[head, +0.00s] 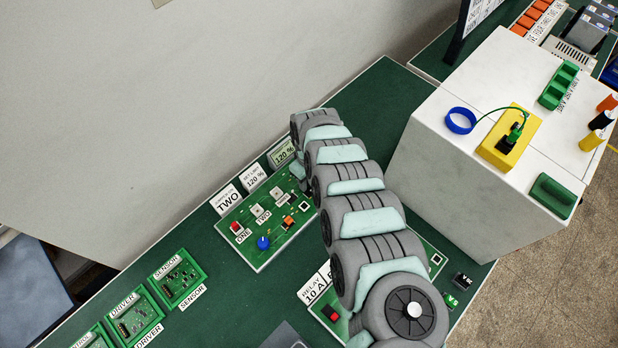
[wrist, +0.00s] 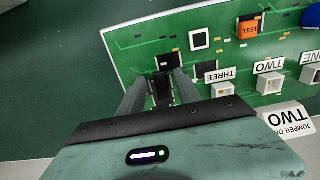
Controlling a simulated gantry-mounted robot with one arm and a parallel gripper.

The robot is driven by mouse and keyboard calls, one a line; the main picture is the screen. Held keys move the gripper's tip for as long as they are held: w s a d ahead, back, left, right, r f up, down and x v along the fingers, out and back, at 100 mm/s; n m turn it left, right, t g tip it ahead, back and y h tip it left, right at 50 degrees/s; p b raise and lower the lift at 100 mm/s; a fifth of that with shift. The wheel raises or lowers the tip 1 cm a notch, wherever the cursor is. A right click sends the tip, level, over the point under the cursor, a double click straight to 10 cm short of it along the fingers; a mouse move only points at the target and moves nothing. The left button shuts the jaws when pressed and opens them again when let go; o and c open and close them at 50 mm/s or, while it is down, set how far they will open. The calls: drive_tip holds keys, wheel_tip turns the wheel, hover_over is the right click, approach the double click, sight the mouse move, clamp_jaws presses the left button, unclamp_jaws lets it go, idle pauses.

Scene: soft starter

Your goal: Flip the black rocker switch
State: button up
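The control board (head: 262,245) is green and lies on the bench left of my arm. The wrist view shows it (wrist: 130,48) upside down, below my fingers. My gripper (wrist: 160,75) is open, its two grey fingers apart and pointing down at the board. A dark part (wrist: 161,90) shows between the fingers; it may be the black rocker switch, but I cannot tell for sure. A black square in a white frame (wrist: 200,38) is beside the fingers. In the head view my arm hides the fingertips and that end of the board.
The board also has an orange TEST button (wrist: 249,28), a blue knob (head: 263,243), a red part (head: 236,227) and white sockets (wrist: 269,83). Labelled displays (head: 255,178) stand behind it. A relay board (head: 318,291) is partly under my arm. A white box (head: 480,185) stands at right.

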drive_tip(key=shift+c, duration=0.2)
clamp_jaws()
idle(0.3)
